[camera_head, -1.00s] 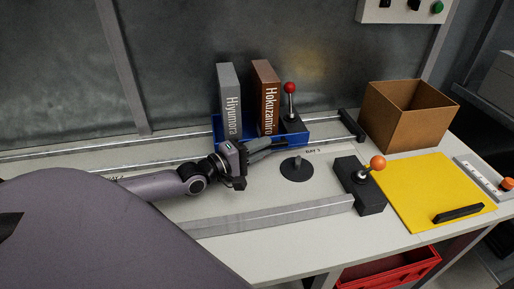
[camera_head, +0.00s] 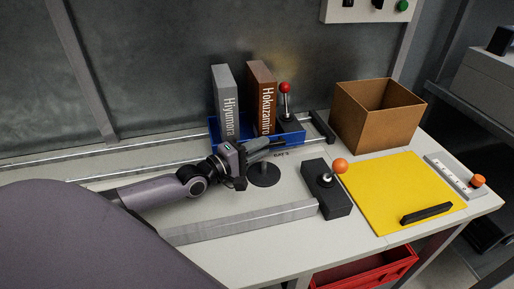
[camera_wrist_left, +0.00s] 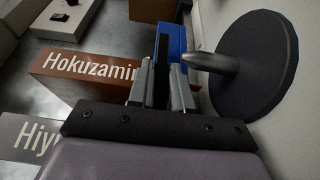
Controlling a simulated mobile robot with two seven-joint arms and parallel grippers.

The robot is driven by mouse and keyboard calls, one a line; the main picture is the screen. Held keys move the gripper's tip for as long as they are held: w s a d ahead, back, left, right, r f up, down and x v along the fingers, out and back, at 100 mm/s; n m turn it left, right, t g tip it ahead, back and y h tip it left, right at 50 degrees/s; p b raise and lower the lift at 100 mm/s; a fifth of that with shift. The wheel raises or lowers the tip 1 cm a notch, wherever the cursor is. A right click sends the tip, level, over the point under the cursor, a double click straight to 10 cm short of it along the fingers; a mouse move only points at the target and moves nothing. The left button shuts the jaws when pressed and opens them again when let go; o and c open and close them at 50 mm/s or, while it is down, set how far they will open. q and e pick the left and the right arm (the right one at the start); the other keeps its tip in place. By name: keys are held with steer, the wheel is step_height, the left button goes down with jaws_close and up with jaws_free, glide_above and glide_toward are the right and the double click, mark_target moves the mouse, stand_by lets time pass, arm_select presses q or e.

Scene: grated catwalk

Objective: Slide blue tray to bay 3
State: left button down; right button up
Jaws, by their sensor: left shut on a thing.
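The blue tray (camera_head: 290,138) sits on the rails at the back of the bench, near their right end. My left gripper (camera_head: 275,146) is at the tray's front side, shut on part of the tray; the exact grip spot is partly hidden. In the left wrist view the fingers (camera_wrist_left: 163,85) close in front of the blue tray wall (camera_wrist_left: 172,42). My right gripper is out of view.
A black end bar (camera_head: 322,127) stands a short gap right of the tray. A dark disc with a post (camera_head: 264,173) is close to my left gripper. An orange-knobbed lever (camera_head: 327,190), open cardboard box (camera_head: 370,120) and yellow mat (camera_head: 400,190) fill the right side.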

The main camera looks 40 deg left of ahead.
arm_select(q)
steer(key=c, duration=1.1)
jaws_free()
steer(key=shift+v, duration=3.55)
